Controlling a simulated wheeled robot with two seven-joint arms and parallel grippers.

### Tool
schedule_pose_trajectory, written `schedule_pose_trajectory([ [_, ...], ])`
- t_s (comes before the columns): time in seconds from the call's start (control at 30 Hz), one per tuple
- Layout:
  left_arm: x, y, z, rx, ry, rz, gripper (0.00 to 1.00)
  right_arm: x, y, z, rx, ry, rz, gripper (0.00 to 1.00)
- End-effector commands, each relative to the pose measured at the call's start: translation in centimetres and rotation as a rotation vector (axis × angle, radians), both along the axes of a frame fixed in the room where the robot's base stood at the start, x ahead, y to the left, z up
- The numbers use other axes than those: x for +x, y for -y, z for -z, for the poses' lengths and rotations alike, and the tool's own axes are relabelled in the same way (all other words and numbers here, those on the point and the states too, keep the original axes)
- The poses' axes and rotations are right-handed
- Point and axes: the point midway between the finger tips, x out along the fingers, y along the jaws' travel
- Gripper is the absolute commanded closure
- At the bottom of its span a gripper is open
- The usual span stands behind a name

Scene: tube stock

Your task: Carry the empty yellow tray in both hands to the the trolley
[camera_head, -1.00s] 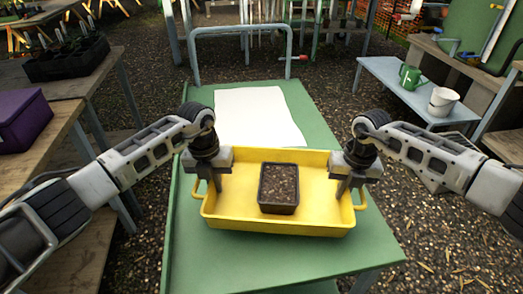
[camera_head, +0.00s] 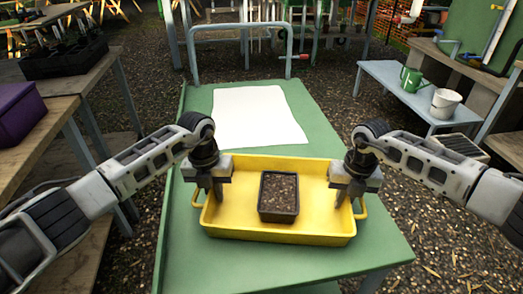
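The yellow tray (camera_head: 325,210) is level over the near part of the green trolley top (camera_head: 300,262); I cannot tell whether it touches. It is not empty: a black pot of dark soil (camera_head: 279,197) stands in its middle. My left gripper (camera_head: 209,194) is at the tray's left end, its fingers on either side of the end wall. My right gripper (camera_head: 349,199) is at the right end in the same way. Both look shut on the tray's end walls, though the fingertips are partly hidden. The trolley has a blue-grey tube handle (camera_head: 240,27) at its far end.
A white sheet (camera_head: 256,116) lies on the trolley beyond the tray. Wooden benches with a purple box (camera_head: 20,117) and black crates (camera_head: 62,55) stand at left. A blue-grey bench (camera_head: 395,85) with a green watering can (camera_head: 412,79) and white bucket (camera_head: 445,102) stands at right.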

Motion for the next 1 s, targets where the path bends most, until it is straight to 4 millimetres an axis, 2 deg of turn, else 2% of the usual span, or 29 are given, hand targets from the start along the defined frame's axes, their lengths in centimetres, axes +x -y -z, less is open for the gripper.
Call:
schedule_pose_trajectory([
  [0.33, 0.0, 0.0, -0.3, -0.001, 0.001, 0.0, 0.76, 0.0, 0.0, -0.2, 0.001, 0.0, 0.0, 0.76],
  [0.43, 0.1, -0.1, -1.0, -0.002, 0.003, 0.0, 0.76, 0.0, 0.0, -0.2, 0.001, 0.0, 0.0, 0.76],
  [0.57, 0.1, -0.3, -3.2, -0.001, 0.006, 0.001, 0.76, 0.0, 0.0, -0.2, 0.001, 0.0, 0.0, 0.76],
  [0.8, 0.1, -0.7, -8.4, 0.0, 0.005, 0.001, 0.76, 0.0, -0.1, -0.2, 0.001, 0.0, 0.0, 0.76],
  [1.0, 0.1, -0.9, -11.3, 0.0, 0.003, 0.0, 0.76, 0.0, -0.1, -0.2, 0.001, 0.0, 0.0, 0.76],
])
